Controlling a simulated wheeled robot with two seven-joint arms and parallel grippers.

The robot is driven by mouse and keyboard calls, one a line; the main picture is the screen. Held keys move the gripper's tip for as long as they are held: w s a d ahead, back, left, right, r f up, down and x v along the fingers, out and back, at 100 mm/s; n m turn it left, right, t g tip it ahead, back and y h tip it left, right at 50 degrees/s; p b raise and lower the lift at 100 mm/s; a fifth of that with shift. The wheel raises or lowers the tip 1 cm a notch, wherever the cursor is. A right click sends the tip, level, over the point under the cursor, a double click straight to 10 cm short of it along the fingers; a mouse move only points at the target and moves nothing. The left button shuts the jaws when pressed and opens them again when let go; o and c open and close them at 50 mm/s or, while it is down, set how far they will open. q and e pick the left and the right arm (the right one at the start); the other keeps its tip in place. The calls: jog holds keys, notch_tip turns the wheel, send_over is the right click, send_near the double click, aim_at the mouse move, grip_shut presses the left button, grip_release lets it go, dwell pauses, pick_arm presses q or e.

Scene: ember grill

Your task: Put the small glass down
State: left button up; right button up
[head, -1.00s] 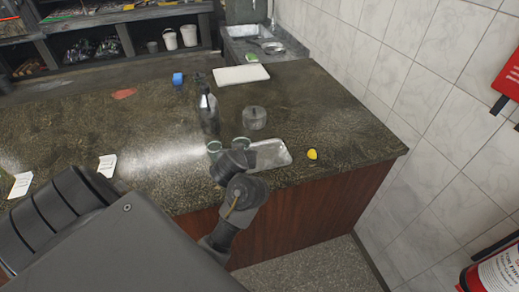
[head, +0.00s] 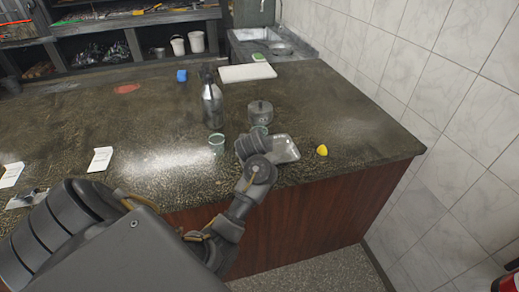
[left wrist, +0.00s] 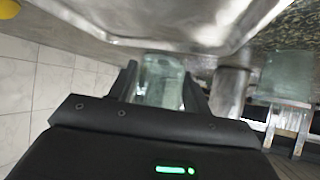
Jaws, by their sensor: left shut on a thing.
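My left gripper (head: 253,143) is shut on a small clear glass, which sits between the fingers in the left wrist view (left wrist: 162,80). In the head view only the greenish rim of this glass (head: 260,129) shows past the gripper, just in front of the lidded grey jar (head: 260,112). I cannot tell whether its base touches the counter. A second greenish glass (head: 217,146) stands on the counter to the left of the gripper; a glass also shows at the right of the left wrist view (left wrist: 287,64). My right gripper is not in view.
A metal tray (head: 286,149) lies just right of the gripper, with a lemon (head: 322,150) beyond it. A white board (head: 247,72) and blue item (head: 181,75) lie farther back. The counter (head: 350,115) is clear at the right.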

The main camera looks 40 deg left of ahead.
pick_arm(q)
jog(key=shift+w+a+f+b, duration=0.15)
jog(key=shift+f+b, duration=0.1)
jog(key=shift+f, duration=0.7)
jog(key=shift+w+d+f+b, duration=0.15)
jog(key=shift+f+b, duration=0.1)
jog(key=shift+f, duration=0.7)
jog(key=shift+a, duration=0.1)
jog(key=shift+f, duration=0.2)
jog(key=o, duration=1.1)
jog(key=shift+r, duration=0.15)
jog(key=shift+s+r, duration=0.15)
jog(key=shift+r, duration=0.1)
jog(key=p+v, duration=0.6)
jog(key=v, duration=0.5)
jog(key=shift+s+d+r+p, duration=0.1)
jog(key=shift+s+d+p, duration=0.1)
jog(key=shift+s+p, duration=0.1)
